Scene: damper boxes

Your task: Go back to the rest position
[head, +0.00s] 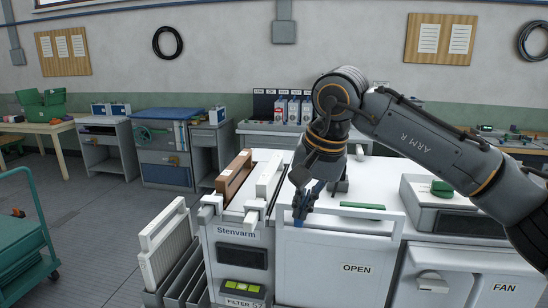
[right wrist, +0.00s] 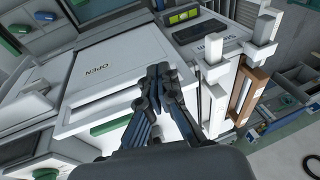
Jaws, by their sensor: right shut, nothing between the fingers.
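My right gripper (head: 302,208) is at the end of my arm, which comes in from the right and bends down over the white unit. Its fingers point down in front of the top edge of the white OPEN panel (head: 341,262). The gripper looks shut and empty. In the right wrist view the dark fingers (right wrist: 158,80) are close together, beside the panel marked OPEN (right wrist: 105,72). I cannot tell whether the fingertips touch the panel. My left gripper is not in view.
Left of the panel stands the Stenvarm unit (head: 238,263) with white handles and a brown-framed filter (head: 235,175) on top. A white filter (head: 168,248) stands in a slot rack at lower left. A FAN box (head: 505,288) is at right. Open floor (head: 95,230) lies left.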

